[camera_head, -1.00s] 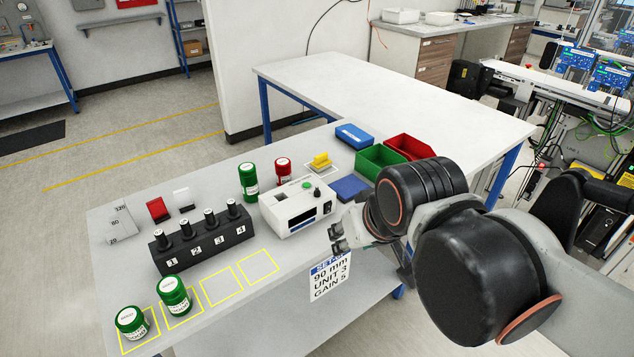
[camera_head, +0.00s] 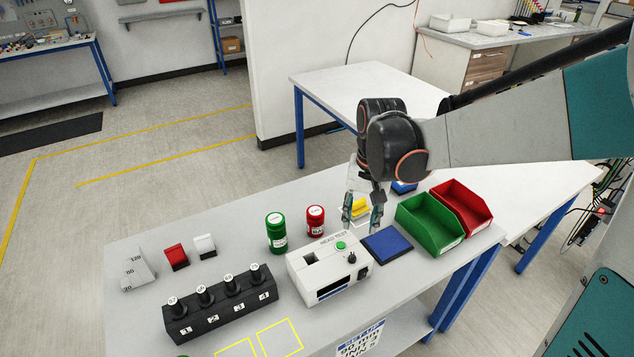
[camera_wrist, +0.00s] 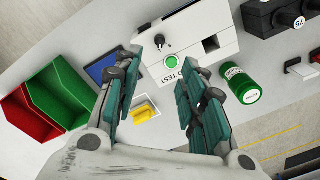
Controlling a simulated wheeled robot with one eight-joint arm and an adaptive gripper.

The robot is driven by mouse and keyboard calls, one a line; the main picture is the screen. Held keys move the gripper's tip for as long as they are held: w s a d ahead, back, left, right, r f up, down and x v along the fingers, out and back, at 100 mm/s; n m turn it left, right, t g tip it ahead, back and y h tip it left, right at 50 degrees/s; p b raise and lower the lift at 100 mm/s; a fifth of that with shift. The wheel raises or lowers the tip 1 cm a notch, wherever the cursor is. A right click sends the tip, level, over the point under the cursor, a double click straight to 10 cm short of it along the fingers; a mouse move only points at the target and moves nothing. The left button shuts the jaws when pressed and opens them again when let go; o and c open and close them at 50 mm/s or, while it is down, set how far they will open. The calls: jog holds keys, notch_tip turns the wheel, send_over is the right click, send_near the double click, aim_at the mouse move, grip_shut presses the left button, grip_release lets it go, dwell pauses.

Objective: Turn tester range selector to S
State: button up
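The white head tester (camera_head: 327,272) stands on the bench, with a green button (camera_head: 341,246) and a black range selector knob (camera_head: 351,258) on its top. In the wrist view the tester (camera_wrist: 196,40) is at the top, with the knob (camera_wrist: 160,40) near the green button (camera_wrist: 172,62). The knob's letters are too small to read. My gripper (camera_head: 362,222) is above the bench, behind the tester's right end, pointing down. In the wrist view my gripper (camera_wrist: 152,88) has its fingers wide apart with nothing between them but bench and a yellow piece (camera_wrist: 146,114) below.
Green (camera_head: 276,232) and red (camera_head: 315,220) cylinders stand behind the tester. A blue pad (camera_head: 387,245), a green bin (camera_head: 428,224) and a red bin (camera_head: 462,207) are to its right. A black numbered block (camera_head: 219,305) is to its left.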

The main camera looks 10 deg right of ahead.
aim_at(353, 254)
jog(key=f+b, duration=0.1)
jog(key=f, duration=0.3)
jog(key=f+b, duration=0.1)
jog(key=f, duration=0.4)
jog(key=f+b, duration=0.1)
jog(key=f, duration=0.4)
jog(key=shift+w+a+b, duration=0.25)
jog(key=shift+w+b, duration=0.05)
grip_shut()
